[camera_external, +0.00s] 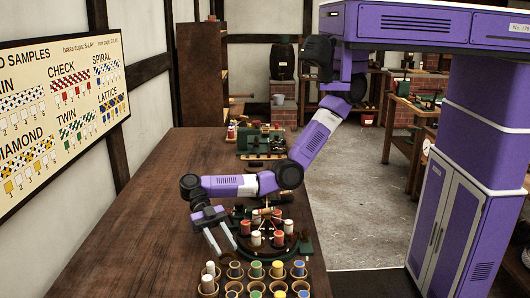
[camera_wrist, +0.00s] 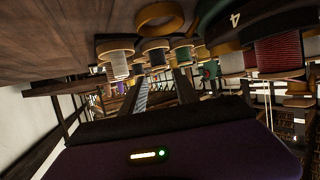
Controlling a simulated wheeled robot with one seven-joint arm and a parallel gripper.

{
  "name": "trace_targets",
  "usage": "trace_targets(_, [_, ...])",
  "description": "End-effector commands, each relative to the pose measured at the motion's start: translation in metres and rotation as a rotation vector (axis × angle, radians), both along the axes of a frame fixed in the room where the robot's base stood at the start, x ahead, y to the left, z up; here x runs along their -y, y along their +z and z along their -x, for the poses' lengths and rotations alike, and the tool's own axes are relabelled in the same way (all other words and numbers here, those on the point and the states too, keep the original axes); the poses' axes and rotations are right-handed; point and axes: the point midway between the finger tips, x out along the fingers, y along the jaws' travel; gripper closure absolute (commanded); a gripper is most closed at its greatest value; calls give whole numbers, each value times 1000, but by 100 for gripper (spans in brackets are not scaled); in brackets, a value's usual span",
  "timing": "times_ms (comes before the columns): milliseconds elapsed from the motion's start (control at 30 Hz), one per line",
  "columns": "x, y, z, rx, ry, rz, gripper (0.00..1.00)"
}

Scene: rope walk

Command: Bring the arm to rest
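My purple and white arm reaches down over the long wooden table (camera_external: 130,220) in the external view. My gripper (camera_external: 222,240) is low over the table, just left of a dark round stand (camera_external: 292,247) that carries red and white bobbins. Its two fingers are apart, with nothing visible between them. In the wrist view, the fingers of my gripper (camera_wrist: 164,85) also show apart. A white bobbin (camera_wrist: 118,65) and a grey bobbin (camera_wrist: 157,57) appear close to them there. I cannot tell whether a finger touches anything.
Several cups with coloured bobbins (camera_external: 255,270) stand in rows at the table's near end. A green machine (camera_external: 258,140) stands farther back. The table's left side is clear. A sample board (camera_external: 60,110) hangs on the left wall.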

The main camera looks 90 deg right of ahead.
Motion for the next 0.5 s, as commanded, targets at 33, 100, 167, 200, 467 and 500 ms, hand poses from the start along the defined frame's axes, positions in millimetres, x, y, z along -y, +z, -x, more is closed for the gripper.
trace_targets(33, [5,2,-4,2,-2,0,63])
trace_targets(100, [10,4,-7,2,0,0,63])
trace_targets(167, [12,6,-9,2,1,0,63])
trace_targets(200, [13,7,-10,2,1,0,63])
trace_targets(467, [15,8,-10,2,1,0,63])
trace_targets(500, [15,8,-10,2,1,0,63])
